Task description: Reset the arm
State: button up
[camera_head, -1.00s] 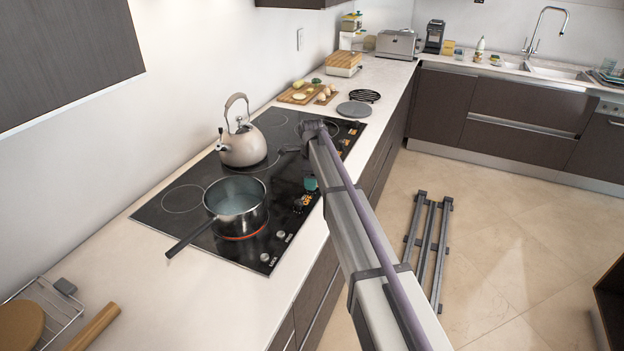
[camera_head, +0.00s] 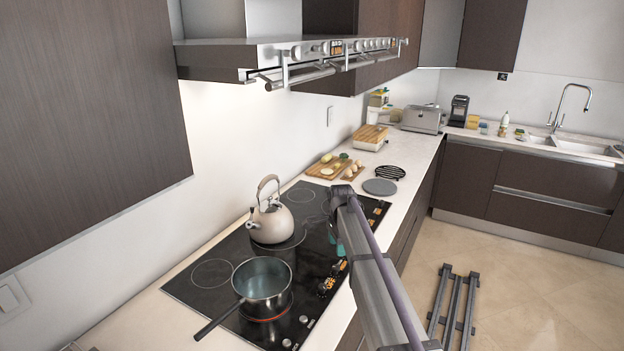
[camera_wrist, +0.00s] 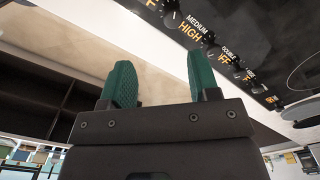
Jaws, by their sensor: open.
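My arm reaches over the front edge of the black cooktop (camera_head: 215,290) in the head view. My gripper (camera_wrist: 161,82) shows two green padded fingers in the wrist view, spread apart with nothing between them. In the head view only a bit of its teal finger shows beside the arm, near the cooktop's knobs; the arm hides the rest. The knobs and their printed heat labels (camera_wrist: 195,33) show close beyond the fingers in the wrist view.
A saucepan (camera_head: 262,277) sits on a glowing front burner, its handle toward the lower left. A kettle (camera_head: 271,222) stands behind it. A range hood (camera_head: 215,60) hangs above the cooktop. Cutting boards with food (camera_head: 330,167) lie farther back. A dark rack (camera_head: 455,305) is on the floor.

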jog(key=s+d+n, duration=0.2)
jog(key=s+n, duration=0.5)
jog(key=s, duration=1.1)
jog(key=s+d+n, duration=0.2)
jog(key=s+n, duration=0.6)
jog(key=s, duration=1)
